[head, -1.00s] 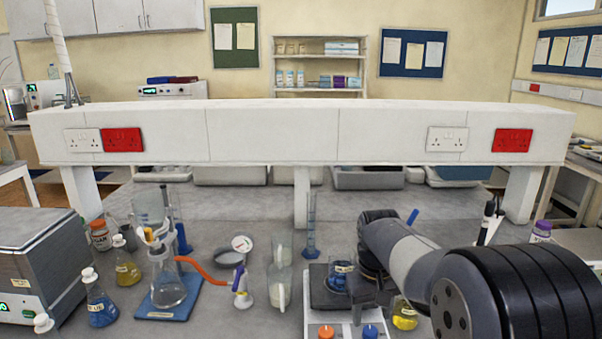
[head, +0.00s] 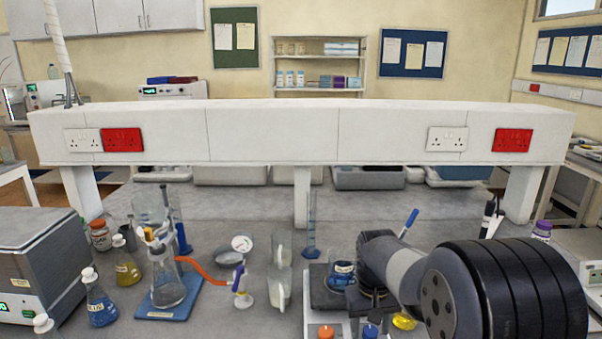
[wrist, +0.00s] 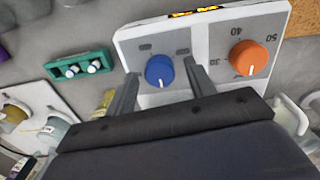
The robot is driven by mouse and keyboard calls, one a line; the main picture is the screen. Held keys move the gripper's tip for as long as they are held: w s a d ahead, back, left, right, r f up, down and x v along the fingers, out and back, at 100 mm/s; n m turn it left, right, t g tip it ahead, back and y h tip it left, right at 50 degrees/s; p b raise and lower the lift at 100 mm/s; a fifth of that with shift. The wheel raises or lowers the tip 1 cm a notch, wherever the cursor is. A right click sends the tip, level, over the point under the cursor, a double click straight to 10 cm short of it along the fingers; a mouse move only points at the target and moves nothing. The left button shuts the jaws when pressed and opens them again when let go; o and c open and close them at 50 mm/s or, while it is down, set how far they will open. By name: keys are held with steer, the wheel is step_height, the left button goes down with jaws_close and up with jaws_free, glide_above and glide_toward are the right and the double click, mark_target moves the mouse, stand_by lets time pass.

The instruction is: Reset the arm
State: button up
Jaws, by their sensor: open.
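My gripper (wrist: 163,92) is open in the wrist view, with its two grey fingers apart and nothing between them. Past the fingers lies the front panel of a white hotplate (wrist: 205,58) with a blue knob (wrist: 160,70) and an orange knob (wrist: 249,58). In the head view my arm reaches in from the right, over the bench beside the hotplate. There the orange knob (head: 326,332) and blue knob (head: 370,331) show at the bottom edge. A beaker with blue contents (head: 342,273) stands on the hotplate. My fingers are hidden in the head view.
Left of the hotplate stand a beaker (head: 279,285), a flask with an orange hose (head: 168,285), a blue flask (head: 99,303) and a yellow flask (head: 126,265). A measuring cylinder (head: 311,235) stands behind. A white raised shelf (head: 270,133) spans the bench. A yellow vessel (head: 404,321) is close to my arm.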

steer(key=m+b, duration=0.1)
steer(key=m, duration=0.5)
steer(key=shift+b, duration=0.35)
steer(key=m+b, duration=0.2)
steer(key=m, duration=0.4)
steer(key=shift+w+r, duration=0.1)
steer(key=shift+r, duration=0.95)
